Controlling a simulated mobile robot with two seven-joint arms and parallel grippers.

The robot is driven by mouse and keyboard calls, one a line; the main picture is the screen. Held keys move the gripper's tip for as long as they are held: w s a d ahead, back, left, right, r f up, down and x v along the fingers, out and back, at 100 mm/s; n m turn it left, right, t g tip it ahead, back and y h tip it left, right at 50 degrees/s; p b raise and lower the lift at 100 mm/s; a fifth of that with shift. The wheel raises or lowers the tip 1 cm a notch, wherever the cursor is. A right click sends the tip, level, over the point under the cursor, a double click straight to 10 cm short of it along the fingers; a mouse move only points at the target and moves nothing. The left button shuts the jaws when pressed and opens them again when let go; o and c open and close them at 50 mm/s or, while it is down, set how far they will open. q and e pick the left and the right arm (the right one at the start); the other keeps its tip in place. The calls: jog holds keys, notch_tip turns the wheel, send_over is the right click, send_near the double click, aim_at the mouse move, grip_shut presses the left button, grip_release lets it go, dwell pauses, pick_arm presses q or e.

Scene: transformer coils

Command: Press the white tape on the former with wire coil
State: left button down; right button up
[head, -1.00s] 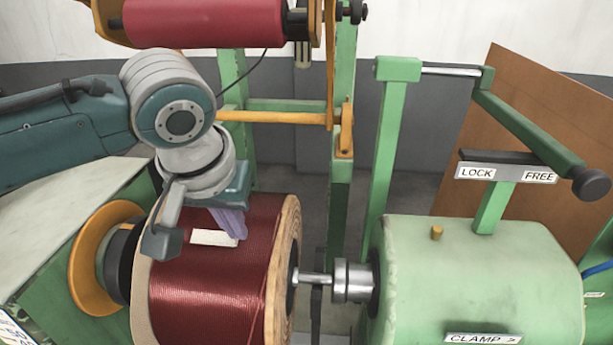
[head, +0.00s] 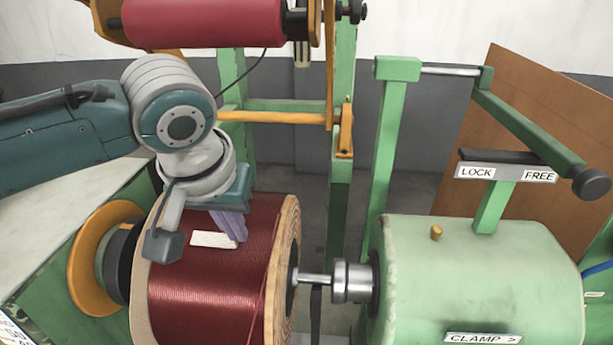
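The former with its red wire coil (head: 215,295) lies on its side on the winding machine, between a tan left flange and a wooden right flange (head: 284,270). The white tape (head: 212,239) lies flat on top of the coil. My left gripper (head: 232,232) points down over the coil, with its purple fingers at the right end of the tape. The fingers look close together, but their gap is hidden. I cannot tell whether they touch the tape or coil. My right gripper is not in view.
A steel shaft (head: 318,280) joins the coil to the green housing (head: 470,285) on the right. A lever with a LOCK/FREE plate (head: 505,173) stands above it. A red roller (head: 203,22) hangs above my arm. An orange disc (head: 98,258) is left of the coil.

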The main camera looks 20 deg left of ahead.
pick_arm(q)
jog(key=c, duration=1.5)
grip_release()
jog(key=shift+c, duration=0.2)
jog(key=o, duration=1.1)
jog(key=shift+o, duration=0.2)
jog(key=shift+r+p, duration=2.55)
jog(key=shift+p, duration=0.4)
